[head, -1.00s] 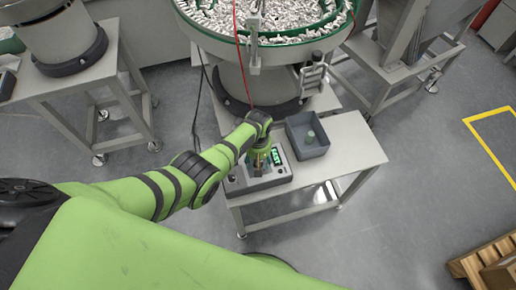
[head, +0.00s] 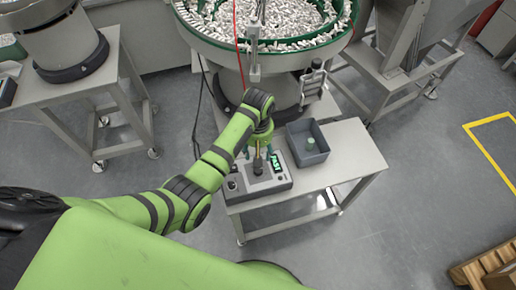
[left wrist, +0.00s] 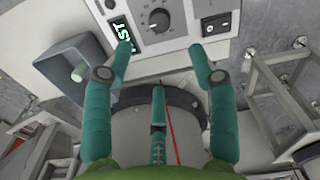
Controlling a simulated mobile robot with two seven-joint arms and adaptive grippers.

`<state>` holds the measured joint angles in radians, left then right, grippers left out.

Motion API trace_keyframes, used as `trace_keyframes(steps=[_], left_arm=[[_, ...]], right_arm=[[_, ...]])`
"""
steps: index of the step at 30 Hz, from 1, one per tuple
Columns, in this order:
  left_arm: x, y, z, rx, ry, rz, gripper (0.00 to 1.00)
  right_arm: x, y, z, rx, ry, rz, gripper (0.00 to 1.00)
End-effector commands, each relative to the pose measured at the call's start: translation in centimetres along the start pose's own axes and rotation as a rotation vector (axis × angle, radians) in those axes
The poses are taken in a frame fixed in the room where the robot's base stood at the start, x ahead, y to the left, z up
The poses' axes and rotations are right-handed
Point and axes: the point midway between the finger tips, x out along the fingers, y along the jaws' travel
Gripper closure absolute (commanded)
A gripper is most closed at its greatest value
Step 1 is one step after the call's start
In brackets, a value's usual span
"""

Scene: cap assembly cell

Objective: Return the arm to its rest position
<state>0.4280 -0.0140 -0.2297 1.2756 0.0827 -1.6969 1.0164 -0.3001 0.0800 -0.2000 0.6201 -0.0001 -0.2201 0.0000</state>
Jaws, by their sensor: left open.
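My left arm reaches in from the left in the head view. The box's green-lit display (head: 276,165) also shows in the wrist view (left wrist: 120,30), near the left fingertip. My right gripper is in neither view.
A grey bin (head: 297,133) with a pale green cylindrical part (head: 311,143) inside stands beside the box on the metal table (head: 350,160). A bowl feeder (head: 250,45) full of white parts stands behind. A thin red cable hangs nearby.

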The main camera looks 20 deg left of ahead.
Motion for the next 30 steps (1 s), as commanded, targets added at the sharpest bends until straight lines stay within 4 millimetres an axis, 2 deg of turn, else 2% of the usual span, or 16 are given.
trace_keyframes(steps=[12,16,20,23,27,30], left_arm=[[0.1,0.0,0.0,0.002,0.000,0.001,0.42],[0.7,-1.0,0.7,0.045,0.005,0.013,0.42],[1.7,-4.0,2.7,0.184,0.030,0.050,0.42],[1.9,-7.4,4.8,0.336,0.069,0.084,0.42],[0.7,-11.6,7.3,0.529,0.134,0.112,0.42],[-0.3,-13.6,8.5,0.625,0.171,0.121,0.42]], right_arm=[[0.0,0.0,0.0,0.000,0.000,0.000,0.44],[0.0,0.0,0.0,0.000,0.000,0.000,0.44],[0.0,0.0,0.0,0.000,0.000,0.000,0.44],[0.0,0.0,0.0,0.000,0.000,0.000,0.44],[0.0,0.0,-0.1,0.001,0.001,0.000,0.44],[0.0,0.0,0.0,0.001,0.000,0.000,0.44]])
